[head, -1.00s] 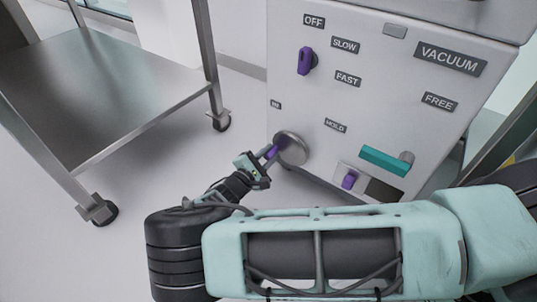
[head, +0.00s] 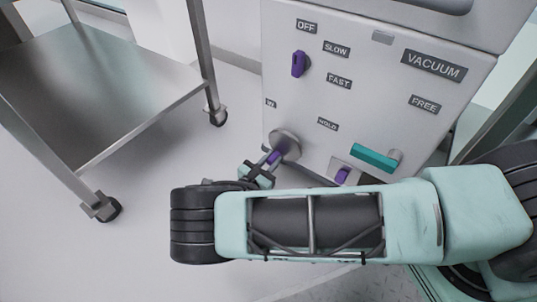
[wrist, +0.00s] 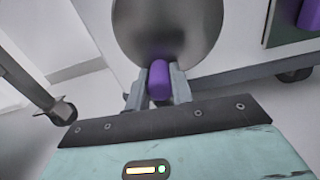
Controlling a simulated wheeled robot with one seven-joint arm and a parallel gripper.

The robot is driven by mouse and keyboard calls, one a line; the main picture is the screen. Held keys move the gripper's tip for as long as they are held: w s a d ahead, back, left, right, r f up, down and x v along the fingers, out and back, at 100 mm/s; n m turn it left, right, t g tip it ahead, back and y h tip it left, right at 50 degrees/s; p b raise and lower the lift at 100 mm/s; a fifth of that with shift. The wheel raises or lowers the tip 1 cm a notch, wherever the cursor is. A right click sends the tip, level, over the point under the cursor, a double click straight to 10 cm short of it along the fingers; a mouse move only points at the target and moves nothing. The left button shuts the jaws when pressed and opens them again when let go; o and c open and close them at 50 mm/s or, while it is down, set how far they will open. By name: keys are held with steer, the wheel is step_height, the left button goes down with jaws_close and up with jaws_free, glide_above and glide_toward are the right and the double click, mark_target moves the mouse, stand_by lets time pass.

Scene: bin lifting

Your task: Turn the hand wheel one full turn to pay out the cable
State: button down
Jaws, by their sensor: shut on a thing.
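The hand wheel (head: 287,142) is a round grey metal disc low on the left of the machine's white front panel. It also shows large in the wrist view (wrist: 168,28). A purple handle (wrist: 160,78) sticks out from the wheel near its lower edge. My gripper (wrist: 159,88) is shut on this handle, with one grey finger on each side of it. In the head view my gripper (head: 264,168) is at the wheel's lower left, partly hidden by my forearm. No cable can be made out.
The white panel bears a purple selector knob (head: 299,64), a teal lever (head: 374,157) and a smaller purple knob (head: 342,176) right of the wheel. A wheeled steel trolley (head: 100,90) stands at the left. Open floor (head: 150,180) lies between trolley and machine.

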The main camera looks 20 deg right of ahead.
mark_target(292, 160)
steer(key=n, duration=0.1)
steer(key=s+n, duration=0.1)
steer(key=n, duration=0.1)
steer(key=shift+d+f+p, duration=0.2)
steer(key=shift+d+p, duration=0.1)
steer(key=shift+p, duration=0.1)
steer(key=n, duration=0.1)
steer(key=s+d+n+p, duration=0.1)
steer(key=n, duration=0.1)
steer(key=shift+s, duration=0.15)
steer(key=n, duration=0.2)
steer(key=s+n+p, duration=0.1)
steer(key=n, duration=0.1)
steer(key=shift+s+d+r, duration=0.1)
steer(key=shift+d, duration=0.25)
steer(key=shift+s+d+r+n+p, duration=0.15)
steer(key=shift+s+n+p, duration=0.05)
steer(key=shift+n, duration=0.5)
steer(key=shift+s+d+r+n+p, duration=0.15)
steer(key=shift+s+n, duration=0.05)
steer(key=shift+n, duration=0.5)
steer(key=c, duration=1.2)
jaws_free()
steer(key=p+v, duration=0.3)
steer(key=v, duration=1.4)
steer(key=shift+s, duration=0.15)
